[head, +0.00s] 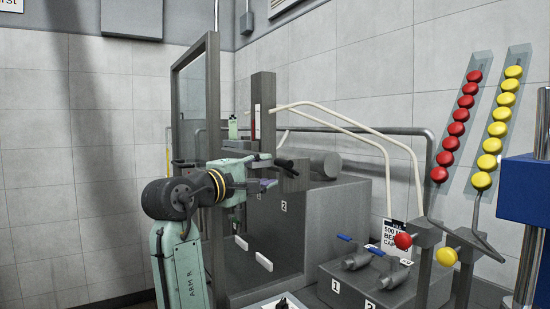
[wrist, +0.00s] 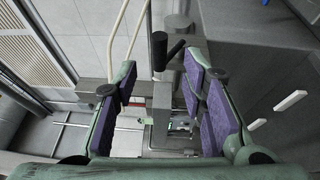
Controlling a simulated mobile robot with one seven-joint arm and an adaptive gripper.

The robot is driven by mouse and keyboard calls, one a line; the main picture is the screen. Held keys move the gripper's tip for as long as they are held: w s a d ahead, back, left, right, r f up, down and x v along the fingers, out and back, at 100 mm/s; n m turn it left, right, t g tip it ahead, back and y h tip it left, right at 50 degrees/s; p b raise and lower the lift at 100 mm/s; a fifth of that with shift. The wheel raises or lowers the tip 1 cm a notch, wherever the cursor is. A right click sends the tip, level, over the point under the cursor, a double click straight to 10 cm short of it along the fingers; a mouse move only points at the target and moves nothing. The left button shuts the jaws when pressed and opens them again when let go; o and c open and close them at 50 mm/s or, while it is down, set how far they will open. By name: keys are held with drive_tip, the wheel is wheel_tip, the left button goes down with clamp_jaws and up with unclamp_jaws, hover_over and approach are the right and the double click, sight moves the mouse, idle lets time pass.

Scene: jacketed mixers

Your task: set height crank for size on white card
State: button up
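A grey height column (head: 263,90) with a light scale strip and a red mark stands behind my gripper. A crank with a dark handle (head: 287,167) sticks out from its lower part. In the wrist view the black crank grip (wrist: 159,50) lies between and beyond the finger pads, with a dark bar beside it. My gripper (head: 266,184) is at the crank; in the wrist view its purple-padded fingers (wrist: 160,95) are spread apart, with nothing clamped.
Blue-handled valves (head: 357,260) sit on a grey block at lower right. Red (head: 403,240) and yellow (head: 446,257) knobs stand on posts beside it. White hoses (head: 340,120) arch across behind the column. A tall framed panel (head: 190,95) stands to the left.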

sight(284, 164)
drive_tip(key=p+x, duration=0.3)
drive_tip(key=x, duration=0.5)
drive_tip(key=shift+w+d+r, duration=0.2)
drive_tip(key=shift+w+d+f+p, duration=0.1)
drive_tip(key=shift+w+d+p, duration=0.2)
drive_tip(key=shift+w, duration=0.3)
drive_tip(key=shift+c, duration=0.4)
clamp_jaws()
